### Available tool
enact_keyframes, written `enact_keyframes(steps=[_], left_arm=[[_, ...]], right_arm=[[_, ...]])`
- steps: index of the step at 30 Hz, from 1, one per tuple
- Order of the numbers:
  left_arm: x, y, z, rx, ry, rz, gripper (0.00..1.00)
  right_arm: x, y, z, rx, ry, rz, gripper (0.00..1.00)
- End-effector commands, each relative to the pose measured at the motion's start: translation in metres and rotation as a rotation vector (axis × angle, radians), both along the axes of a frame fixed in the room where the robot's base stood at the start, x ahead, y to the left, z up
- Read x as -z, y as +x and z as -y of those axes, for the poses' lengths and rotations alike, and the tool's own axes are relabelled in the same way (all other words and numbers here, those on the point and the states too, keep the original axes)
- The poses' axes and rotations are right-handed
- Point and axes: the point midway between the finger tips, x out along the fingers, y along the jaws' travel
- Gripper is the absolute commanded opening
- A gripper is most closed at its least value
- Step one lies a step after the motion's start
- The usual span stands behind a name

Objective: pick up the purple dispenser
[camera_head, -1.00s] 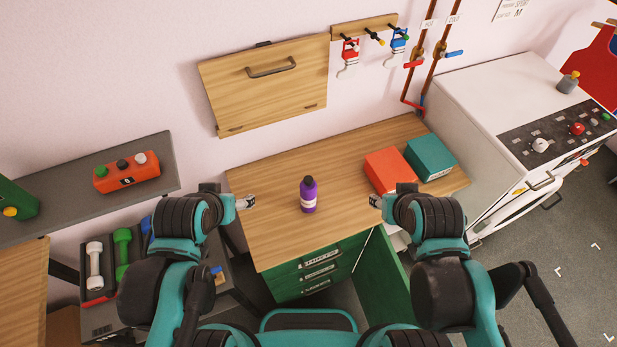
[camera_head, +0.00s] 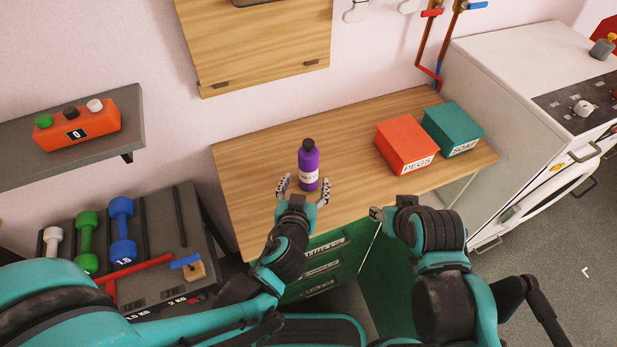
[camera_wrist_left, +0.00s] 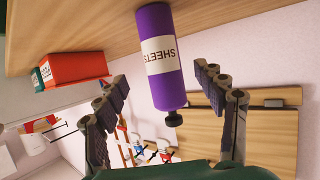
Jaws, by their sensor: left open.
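The purple dispenser (camera_head: 309,163) is a bottle with a black cap and a white label, standing upright on the wooden worktop (camera_head: 250,160). In the left wrist view the dispenser (camera_wrist_left: 152,25) shows its label reading "SHEETS" and lies between and beyond the two fingers. My left gripper (camera_head: 304,190) is open, just on the near side of the dispenser, with its fingers spread to either side of it; it also shows in the left wrist view (camera_wrist_left: 165,100). I cannot tell whether a finger touches the bottle. My right gripper (camera_head: 378,213) is by the worktop's front edge, its fingers mostly hidden.
A red PEGS box (camera_head: 405,146) and a teal SOAP box (camera_head: 452,130) stand on the worktop to the right. A rack with dumbbells (camera_head: 123,232) is at the left. A white appliance (camera_head: 530,110) stands at the right. The worktop left of the dispenser is clear.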

Motion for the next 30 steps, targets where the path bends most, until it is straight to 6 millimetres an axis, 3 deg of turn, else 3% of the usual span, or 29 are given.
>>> enact_keyframes(steps=[13,23,30], left_arm=[[0.016,0.060,0.006,-0.004,0.001,-0.001,0.70],[0.017,0.067,0.007,-0.003,0.001,-0.002,0.70],[0.017,0.067,0.007,-0.003,0.001,-0.002,0.09]], right_arm=[[0.024,0.000,0.000,0.000,0.000,0.000,0.40],[0.025,0.000,0.000,0.000,0.000,0.000,0.40],[0.025,0.000,0.000,0.000,0.000,0.000,0.40]])
